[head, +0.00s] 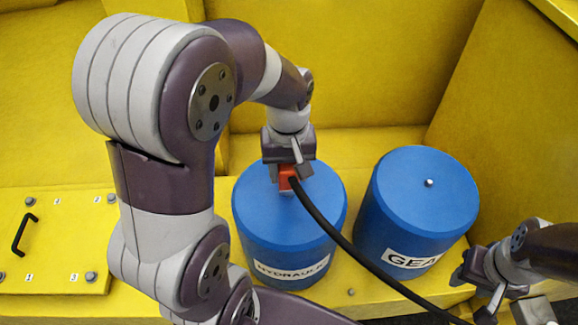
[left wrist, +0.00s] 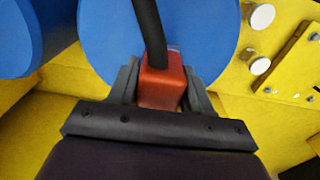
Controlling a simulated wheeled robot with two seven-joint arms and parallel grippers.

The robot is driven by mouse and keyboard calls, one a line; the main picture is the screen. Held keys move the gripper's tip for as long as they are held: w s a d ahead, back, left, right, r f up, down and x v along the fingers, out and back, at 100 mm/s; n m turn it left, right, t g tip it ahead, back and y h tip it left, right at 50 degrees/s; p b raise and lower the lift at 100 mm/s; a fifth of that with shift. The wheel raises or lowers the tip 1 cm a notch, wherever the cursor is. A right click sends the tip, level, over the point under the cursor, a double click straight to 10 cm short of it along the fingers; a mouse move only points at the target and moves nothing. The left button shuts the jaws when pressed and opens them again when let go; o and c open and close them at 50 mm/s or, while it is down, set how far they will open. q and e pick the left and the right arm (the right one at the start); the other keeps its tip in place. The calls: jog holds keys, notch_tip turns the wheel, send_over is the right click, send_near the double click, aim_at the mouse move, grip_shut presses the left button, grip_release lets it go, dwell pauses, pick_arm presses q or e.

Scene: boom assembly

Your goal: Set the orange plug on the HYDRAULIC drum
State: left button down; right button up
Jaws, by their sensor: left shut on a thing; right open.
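The orange plug (head: 287,178) has a black cable running from it down to the lower right. My left gripper (head: 289,172) is shut on it, over the top of the blue HYDRAULIC drum (head: 270,222). In the left wrist view the plug (left wrist: 161,84) sits between my left fingers with the HYDRAULIC drum (left wrist: 205,40) behind it. I cannot tell whether the plug touches the drum top. The drum's label shows on its front side. My right gripper (head: 478,296) is open and empty at the lower right.
A second blue drum, labelled GEA and cut off by its curve (head: 415,215), stands to the right with a small metal stud on top. The cable (head: 345,243) passes in front of it. A yellow panel (head: 60,240) with a black handle lies at left. Yellow walls enclose the drums.

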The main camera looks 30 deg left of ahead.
pick_arm(q)
jog(key=shift+s, duration=0.1)
jog(key=shift+w+f, duration=0.25)
jog(key=shift+w, duration=0.25)
jog(key=shift+s+f+b, duration=0.2)
jog(key=shift+f+b, duration=0.1)
jog(key=shift+w, duration=0.15)
jog(key=shift+s+f, duration=0.15)
jog(key=shift+s, duration=0.15)
dwell(0.6)
jog(key=shift+w+f+b, duration=0.1)
jog(key=shift+f+b, duration=0.45)
jog(key=shift+f, duration=0.35)
